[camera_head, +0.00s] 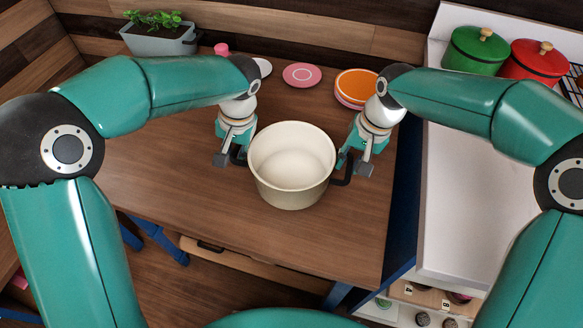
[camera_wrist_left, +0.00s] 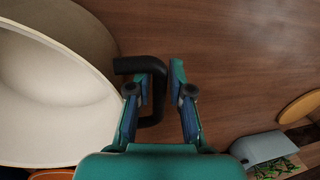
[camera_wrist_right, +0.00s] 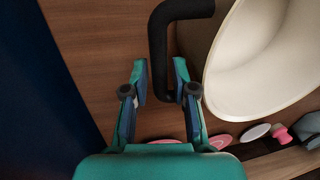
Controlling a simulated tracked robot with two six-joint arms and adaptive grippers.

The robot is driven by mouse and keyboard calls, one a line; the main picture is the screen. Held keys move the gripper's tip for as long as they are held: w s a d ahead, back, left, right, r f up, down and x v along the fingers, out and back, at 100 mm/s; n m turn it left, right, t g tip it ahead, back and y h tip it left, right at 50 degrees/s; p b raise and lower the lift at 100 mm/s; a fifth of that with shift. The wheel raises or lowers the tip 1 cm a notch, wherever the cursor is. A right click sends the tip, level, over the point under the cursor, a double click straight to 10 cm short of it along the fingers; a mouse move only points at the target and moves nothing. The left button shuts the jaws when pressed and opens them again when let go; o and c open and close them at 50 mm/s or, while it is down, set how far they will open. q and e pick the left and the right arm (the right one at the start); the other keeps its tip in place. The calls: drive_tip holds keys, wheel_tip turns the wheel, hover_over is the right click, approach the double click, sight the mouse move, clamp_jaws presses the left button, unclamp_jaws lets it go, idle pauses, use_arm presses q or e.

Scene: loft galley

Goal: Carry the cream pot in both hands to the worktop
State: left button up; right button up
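The cream pot (camera_head: 291,165) stands upright on the wooden table, empty inside, with a black handle on each side. My left gripper (camera_head: 231,157) is at its left handle; in the left wrist view that handle (camera_wrist_left: 158,92) passes between the fingers (camera_wrist_left: 159,85). My right gripper (camera_head: 350,160) is at its right handle; in the right wrist view that handle (camera_wrist_right: 158,50) runs down between the fingers (camera_wrist_right: 160,80). The fingers are close to both handles, but whether they press on them is unclear. The white worktop (camera_head: 470,200) is at the right.
A green pot (camera_head: 475,52) and a red pot (camera_head: 538,64) stand at the worktop's back; its nearer surface is clear. A dark gap separates table and worktop. Plates, an orange-topped stack (camera_head: 357,85) and a pink one (camera_head: 301,75), and a planter (camera_head: 160,40) are behind.

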use_arm(q)
clamp_jaws()
use_arm(e)
clamp_jaws()
use_arm(q)
drive_tip(key=shift+r, duration=0.15)
use_arm(e)
drive_tip(key=shift+r, duration=0.15)
